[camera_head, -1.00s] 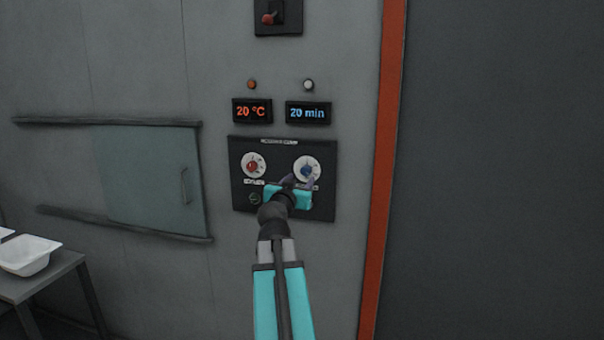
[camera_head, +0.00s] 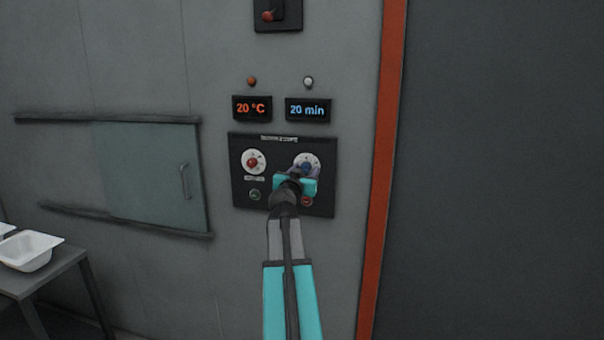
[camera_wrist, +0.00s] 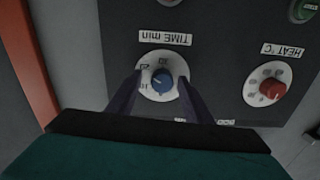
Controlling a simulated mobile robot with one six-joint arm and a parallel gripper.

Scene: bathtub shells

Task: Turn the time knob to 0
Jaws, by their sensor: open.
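The time knob (camera_head: 306,167) is a blue knob on a white dial at the right of the dark control panel (camera_head: 241,196). The display (camera_head: 307,110) above it reads 20 min. In the wrist view the blue knob (camera_wrist: 162,82) shows upside down beside the label "TIME min" (camera_wrist: 165,38). My gripper (camera_head: 303,174) is in front of the time dial and covers its lower part in the head view. In the wrist view its dark fingers (camera_wrist: 160,92) are apart, one on each side of the knob; I cannot tell whether they touch it.
The red heat knob (camera_head: 252,162) is to the left, with a 20 °C display (camera_head: 251,108) above. Small buttons, one green (camera_head: 255,195) and one red (camera_head: 307,201), sit below the dials. A red switch (camera_head: 268,15) is higher up. White trays (camera_head: 30,250) stand at the far left.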

